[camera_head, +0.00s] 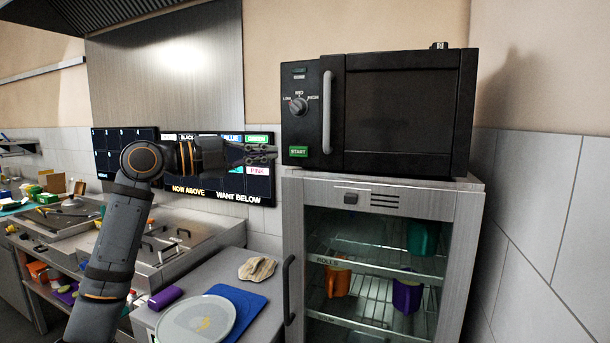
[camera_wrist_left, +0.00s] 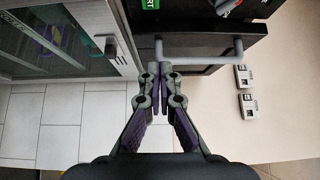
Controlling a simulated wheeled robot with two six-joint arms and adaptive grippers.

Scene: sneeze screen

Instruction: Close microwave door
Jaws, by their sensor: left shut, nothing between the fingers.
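The black microwave (camera_head: 306,126) stands on top of the glass-front fridge in the head view. The vertical grey door handle (camera_head: 327,112) is on the door's left side, beside the dial and green START button. My left gripper (camera_head: 270,152) is shut and empty, just left of the microwave's lower left side. In the left wrist view the shut fingertips (camera_wrist_left: 161,78) point toward the door handle (camera_wrist_left: 198,50), apart from it or nearly touching. My right gripper is not in view.
The fridge (camera_head: 460,240) below holds coloured cups behind glass and has a dark handle (camera_head: 288,290). A counter with a blue board (camera_head: 245,308) and grey plate (camera_head: 196,320) is at lower left. A menu screen (camera_head: 240,198) hangs behind my left arm.

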